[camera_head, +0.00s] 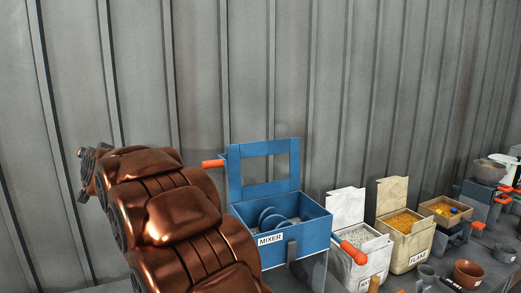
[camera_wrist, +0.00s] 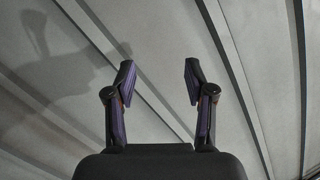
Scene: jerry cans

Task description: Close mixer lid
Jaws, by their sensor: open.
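The mixer (camera_head: 305,237) is a blue open-topped box labelled MIXER, in the middle of the head view. Its lid (camera_head: 234,176) is a blue frame with a rectangular opening, standing upright at the back of the box. An orange handle (camera_head: 212,163) sticks out to the left from the lid's upper left. Round blue discs show inside the box. My gripper (camera_wrist: 157,82) is open and empty in the wrist view, with only the corrugated wall before it. In the head view my arm stands left of the mixer, and its end is apart from the lid.
Right of the mixer stand a white bag (camera_head: 346,207) of grey grains, a tan bag (camera_head: 391,195) of yellow flakes and a cardboard box (camera_head: 437,216). The corrugated wall (camera_head: 300,70) rises behind.

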